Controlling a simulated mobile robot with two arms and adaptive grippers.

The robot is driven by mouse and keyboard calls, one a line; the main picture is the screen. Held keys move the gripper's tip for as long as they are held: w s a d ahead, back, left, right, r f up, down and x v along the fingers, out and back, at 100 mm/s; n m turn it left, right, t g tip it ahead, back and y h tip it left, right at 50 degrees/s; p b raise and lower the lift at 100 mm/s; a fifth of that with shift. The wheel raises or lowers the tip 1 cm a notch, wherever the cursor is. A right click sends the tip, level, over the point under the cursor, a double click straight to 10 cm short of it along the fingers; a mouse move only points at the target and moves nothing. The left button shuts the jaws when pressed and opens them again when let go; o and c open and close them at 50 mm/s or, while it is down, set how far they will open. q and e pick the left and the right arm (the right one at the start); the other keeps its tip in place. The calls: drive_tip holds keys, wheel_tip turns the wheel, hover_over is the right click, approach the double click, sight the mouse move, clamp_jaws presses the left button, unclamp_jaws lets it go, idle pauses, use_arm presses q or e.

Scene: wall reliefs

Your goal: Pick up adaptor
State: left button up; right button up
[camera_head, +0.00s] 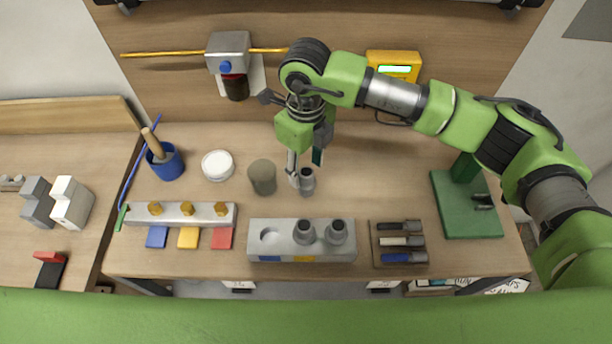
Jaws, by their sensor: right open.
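A small grey adaptor (307,182) stands upright on the table, behind the grey holder block (270,251). Two similar adaptors, one on the left (304,232) and one on the right (336,232), sit in the block; its left hole is empty. My right gripper (303,172) points down at the standing adaptor, open, with its fingers close to it. I cannot tell whether they touch it. My left gripper does not show.
A dark grey cylinder (262,177) stands just left of the gripper, with a white round tin (218,165) and a blue cup (166,163) further left. A tool tray (375,258) lies front right, and a green stand (468,222) is at the right.

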drive_tip(key=shift+f, duration=1.2)
drive_tip(key=c, duration=1.2)
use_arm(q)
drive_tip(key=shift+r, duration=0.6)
use_arm(e)
drive_tip(key=shift+r, duration=0.15)
